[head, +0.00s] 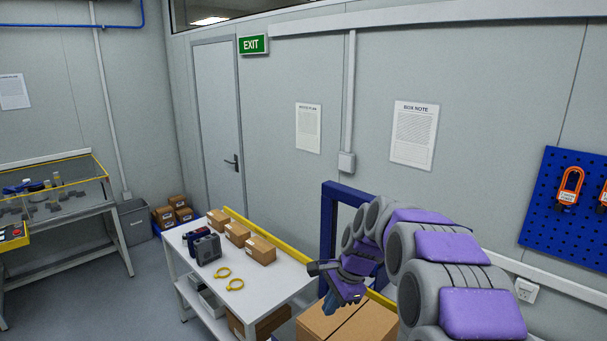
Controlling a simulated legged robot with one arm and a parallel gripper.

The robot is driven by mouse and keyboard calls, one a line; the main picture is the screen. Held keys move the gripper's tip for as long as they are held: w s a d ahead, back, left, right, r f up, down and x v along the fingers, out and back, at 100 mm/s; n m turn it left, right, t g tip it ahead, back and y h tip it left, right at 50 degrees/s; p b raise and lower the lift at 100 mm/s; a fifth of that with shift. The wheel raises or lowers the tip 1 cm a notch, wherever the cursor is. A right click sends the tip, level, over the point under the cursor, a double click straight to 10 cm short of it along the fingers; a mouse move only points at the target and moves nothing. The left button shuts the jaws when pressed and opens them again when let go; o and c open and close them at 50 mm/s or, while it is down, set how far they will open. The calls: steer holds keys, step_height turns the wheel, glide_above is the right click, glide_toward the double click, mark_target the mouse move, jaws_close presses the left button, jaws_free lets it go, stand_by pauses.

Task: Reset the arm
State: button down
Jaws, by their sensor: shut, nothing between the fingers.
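My arm, purple and grey, comes in from the lower right of the head view and bends over toward the middle. My gripper (330,302) hangs at its end, pointing down and to the left, and is shut with nothing in it. It appears in front of the right end of the white table (284,279), above and beside a large cardboard box (345,324). The fingertips are small and dark in this view. I cannot tell the exact gap between the gripper and the box.
On the white table are small cardboard boxes (261,249), dark grey joint actuators (207,248) and yellow rings (235,285). A dark blue frame (328,225) stands behind my arm. A workbench (70,225) is at the left. Floor is clear between them.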

steer(key=s+d+f+n+g+h+b, duration=0.1)
steer(key=s+d+f+n+b, duration=0.1)
steer(key=s, duration=1.1)
steer(key=s+d+f+n+g+h+b, duration=0.1)
steer(key=s+d+f+n+b, duration=0.2)
steer(key=s, duration=1.1)
steer(key=s+d+f+n+h+b, duration=0.1)
steer(key=s+f+n+b, duration=0.4)
steer(key=s, duration=0.9)
steer(key=d+n, duration=0.1)
steer(key=n, duration=0.2)
steer(key=shift+s+d+f+g+h, duration=0.15)
steer(key=shift+d+f+g+h, duration=0.15)
steer(key=shift+f+g, duration=0.1)
